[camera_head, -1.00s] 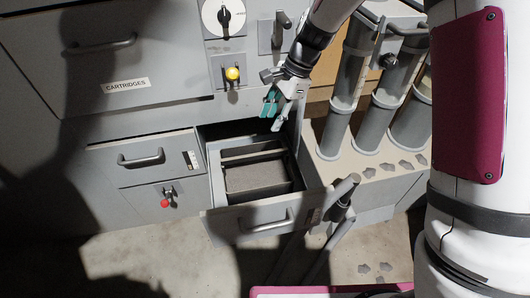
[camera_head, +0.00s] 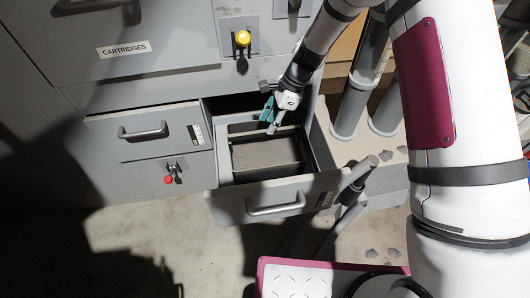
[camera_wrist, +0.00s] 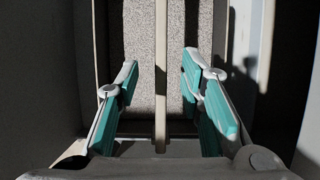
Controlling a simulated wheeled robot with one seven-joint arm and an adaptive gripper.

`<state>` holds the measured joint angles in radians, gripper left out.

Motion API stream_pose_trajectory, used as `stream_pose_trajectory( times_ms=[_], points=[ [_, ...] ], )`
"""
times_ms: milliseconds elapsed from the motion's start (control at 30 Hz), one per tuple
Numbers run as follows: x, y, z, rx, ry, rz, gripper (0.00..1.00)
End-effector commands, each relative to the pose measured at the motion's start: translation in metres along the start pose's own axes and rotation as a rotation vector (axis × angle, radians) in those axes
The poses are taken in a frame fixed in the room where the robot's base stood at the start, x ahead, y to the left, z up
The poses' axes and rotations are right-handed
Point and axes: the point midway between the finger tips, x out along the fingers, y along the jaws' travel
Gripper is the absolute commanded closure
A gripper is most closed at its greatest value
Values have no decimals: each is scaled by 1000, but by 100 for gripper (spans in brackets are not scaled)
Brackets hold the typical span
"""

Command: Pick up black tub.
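The black tub (camera_head: 266,174) sits inside the open drawer (camera_head: 230,203). It has dark walls and a rough grey fill (camera_wrist: 140,42). A thin pale bar (camera_wrist: 161,75) crosses above the fill; I cannot tell whether it is part of the tub. My gripper (camera_head: 270,117) is above the back part of the drawer, pointing down. Its teal fingers (camera_wrist: 162,90) are apart in the wrist view, one on each side of the bar. Nothing is held. Whether the fingers touch anything is not clear.
A closed drawer (camera_head: 150,133) is to the left, with a red knob (camera_head: 168,180) below it. A yellow knob (camera_head: 243,38) is on the panel above. Grey upright tubes (camera_head: 354,105) stand to the right. The floor (camera_head: 200,240) in front is mostly clear.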

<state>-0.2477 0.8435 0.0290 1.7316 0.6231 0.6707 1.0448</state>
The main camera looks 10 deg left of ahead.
Motion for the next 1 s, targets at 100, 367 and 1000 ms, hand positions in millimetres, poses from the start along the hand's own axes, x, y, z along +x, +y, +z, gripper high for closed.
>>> stream_pose_trajectory(
  times_ms=[100,367,1000],
  points=[
    [8,0,-1,-1,0,1,65],
    [45,-1,-2,-1,0,1,65],
    [51,-2,-2,-1,0,0,100]
  ],
)
